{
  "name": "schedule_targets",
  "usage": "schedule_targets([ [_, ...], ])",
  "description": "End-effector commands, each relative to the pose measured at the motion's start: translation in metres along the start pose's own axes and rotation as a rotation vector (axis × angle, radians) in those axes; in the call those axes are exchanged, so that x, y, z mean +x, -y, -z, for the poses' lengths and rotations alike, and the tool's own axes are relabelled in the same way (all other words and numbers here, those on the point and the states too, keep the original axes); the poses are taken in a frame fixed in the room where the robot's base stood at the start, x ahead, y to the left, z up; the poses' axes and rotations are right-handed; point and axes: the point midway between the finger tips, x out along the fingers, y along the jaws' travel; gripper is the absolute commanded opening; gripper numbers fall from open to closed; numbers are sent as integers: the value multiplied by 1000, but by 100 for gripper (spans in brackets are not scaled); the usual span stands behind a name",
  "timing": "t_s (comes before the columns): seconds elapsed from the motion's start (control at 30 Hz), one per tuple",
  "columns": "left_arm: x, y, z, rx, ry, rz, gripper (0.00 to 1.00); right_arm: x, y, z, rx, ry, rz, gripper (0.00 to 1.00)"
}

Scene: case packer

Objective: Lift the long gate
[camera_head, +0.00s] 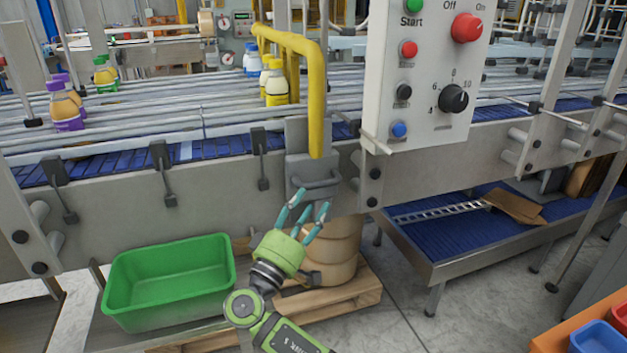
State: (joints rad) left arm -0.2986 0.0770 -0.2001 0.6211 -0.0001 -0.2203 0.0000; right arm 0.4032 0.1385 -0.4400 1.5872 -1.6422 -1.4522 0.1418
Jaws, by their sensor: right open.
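The long gate (317,100) is a yellow bar that reaches over the conveyor and bends down at its front end. A grey metal plate with a handle (318,184) sits at its lower end on the conveyor's side. My right gripper (309,208) is green with teal fingers. It is open and empty, with its fingertips just below the handle in the picture; I cannot tell if they touch it. My left gripper is not in view.
A control panel (420,75) with buttons and a knob hangs right of the gate. Bottles (275,82) stand on the conveyor behind the gate. A green bin (168,278) and a barrel on a pallet (335,250) are below. A lower blue conveyor (440,235) is at right.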

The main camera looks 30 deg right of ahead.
Motion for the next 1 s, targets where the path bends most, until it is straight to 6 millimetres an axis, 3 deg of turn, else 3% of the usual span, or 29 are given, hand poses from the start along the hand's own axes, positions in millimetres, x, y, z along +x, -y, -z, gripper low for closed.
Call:
schedule_targets([
  [0.17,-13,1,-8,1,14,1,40,21,-8,4,-2,-3,-21,49],
  [0.5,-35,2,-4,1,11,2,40,66,-6,3,-4,-3,-15,49],
  [0.87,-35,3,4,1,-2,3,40,71,-3,2,-1,-2,-13,49],
  [0.9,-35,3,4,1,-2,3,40,71,-3,2,-1,-2,-13,33],
  [1.0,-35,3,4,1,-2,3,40,71,-3,2,-1,-3,-13,0],
])
